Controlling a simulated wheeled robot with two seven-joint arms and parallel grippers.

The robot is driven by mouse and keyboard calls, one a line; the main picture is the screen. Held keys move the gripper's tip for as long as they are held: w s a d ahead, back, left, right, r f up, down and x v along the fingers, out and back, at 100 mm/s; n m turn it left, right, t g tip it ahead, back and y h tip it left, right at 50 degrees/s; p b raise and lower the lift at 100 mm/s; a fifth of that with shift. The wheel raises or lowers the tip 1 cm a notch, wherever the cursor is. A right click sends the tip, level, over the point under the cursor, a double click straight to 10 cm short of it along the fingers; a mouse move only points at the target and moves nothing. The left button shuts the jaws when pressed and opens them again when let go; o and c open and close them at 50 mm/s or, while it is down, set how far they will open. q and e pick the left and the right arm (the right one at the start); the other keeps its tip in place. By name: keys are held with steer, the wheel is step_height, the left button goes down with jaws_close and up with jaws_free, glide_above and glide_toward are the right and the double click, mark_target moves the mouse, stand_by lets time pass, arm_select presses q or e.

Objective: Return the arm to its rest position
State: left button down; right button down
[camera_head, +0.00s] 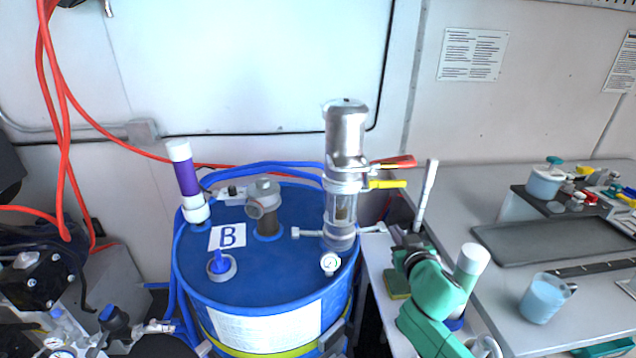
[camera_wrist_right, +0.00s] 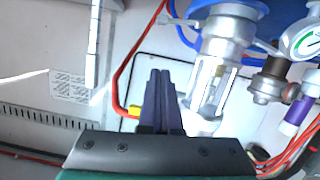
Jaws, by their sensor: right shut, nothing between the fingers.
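My right arm, green with a dark gripper (camera_head: 402,236), comes in from the lower right in the head view. The gripper is beside the right edge of the blue drum (camera_head: 285,283), close to the metal pump (camera_head: 345,150) with a clear lower section. In the right wrist view the two dark fingers (camera_wrist_right: 161,100) are pressed together and hold nothing. The pump (camera_wrist_right: 220,60) shows just right of the fingers there; I cannot tell whether they touch anything. My left gripper is not in view.
A gauge (camera_head: 330,263), red and yellow handles (camera_head: 390,184) and a white upright tube (camera_head: 426,195) are near the gripper. The grey bench (camera_head: 500,315) at right holds a dark tray (camera_head: 550,245) and a blue-filled beaker (camera_head: 543,298). Red hoses (camera_head: 62,130) hang at left.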

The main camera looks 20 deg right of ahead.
steer(key=s+a+f+n+g+y, duration=0.55)
steer(key=s+a+f+g, duration=0.55)
steer(key=s+a+f, duration=0.7)
step_height(320, 180, down, 24)
steer(key=s+g+b, duration=0.1)
steer(key=s+b, duration=0.1)
steer(key=s+d+f, duration=0.1)
steer(key=s+f, duration=0.6)
steer(key=s, duration=0.1)
steer(key=s+d+f+g, duration=0.1)
steer(key=s+d+f, duration=0.1)
steer(key=s+f, duration=0.6)
steer(key=shift+s+d+f+b, duration=0.15)
steer(key=shift+s+d+b, duration=0.15)
steer(key=shift+s+b, duration=0.15)
steer(key=shift+m, duration=0.25)
